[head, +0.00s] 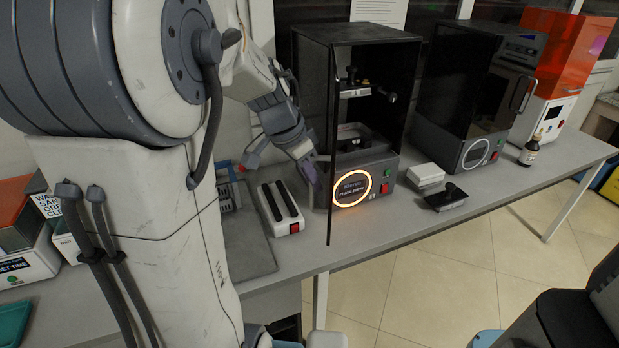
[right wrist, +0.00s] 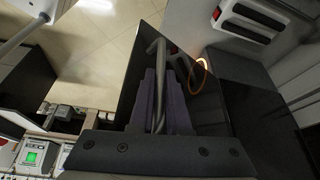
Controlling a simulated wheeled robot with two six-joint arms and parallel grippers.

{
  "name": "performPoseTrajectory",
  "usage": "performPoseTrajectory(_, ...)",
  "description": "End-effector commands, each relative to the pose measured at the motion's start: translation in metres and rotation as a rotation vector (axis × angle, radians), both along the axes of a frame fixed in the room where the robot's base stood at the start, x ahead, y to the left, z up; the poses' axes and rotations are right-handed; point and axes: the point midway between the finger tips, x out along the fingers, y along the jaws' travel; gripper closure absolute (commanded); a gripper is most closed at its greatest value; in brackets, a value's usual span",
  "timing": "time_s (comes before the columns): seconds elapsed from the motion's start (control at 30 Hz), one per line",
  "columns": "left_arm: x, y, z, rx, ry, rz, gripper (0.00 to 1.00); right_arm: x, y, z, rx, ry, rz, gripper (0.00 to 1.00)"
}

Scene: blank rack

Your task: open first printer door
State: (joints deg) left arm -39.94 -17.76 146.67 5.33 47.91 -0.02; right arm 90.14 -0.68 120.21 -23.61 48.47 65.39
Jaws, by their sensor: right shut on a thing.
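The first printer (head: 400,55) is a black cabinet with a glowing orange ring on its front base. Its dark door (head: 331,215) stands swung out toward me, almost edge-on, so the inside shows. My right gripper (head: 314,172) is at the left side of the door panel. In the right wrist view, its purple fingers (right wrist: 160,100) are shut on a metal door handle (right wrist: 159,60), with the dark door panel (right wrist: 128,90) behind. The door hides part of the contact in the head view. My left gripper is not in view.
A white box with two black bars (head: 279,205) sits close left of the door. A second dark printer (head: 455,75), a small bottle (head: 530,150), a white block (head: 425,174) and a black tool (head: 446,197) stand to the right.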

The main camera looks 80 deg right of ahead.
Motion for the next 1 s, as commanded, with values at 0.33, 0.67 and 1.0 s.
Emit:
performPoseTrajectory(0.33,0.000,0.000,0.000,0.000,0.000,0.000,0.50,0.000,0.000,0.000,0.000,0.000,0.001,0.55)
performPoseTrajectory(0.67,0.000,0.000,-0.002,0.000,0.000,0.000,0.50,0.007,0.004,0.019,-0.006,-0.001,0.003,0.55)
performPoseTrajectory(1.0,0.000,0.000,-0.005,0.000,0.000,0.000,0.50,0.028,0.019,0.078,-0.004,-0.002,0.003,0.55)
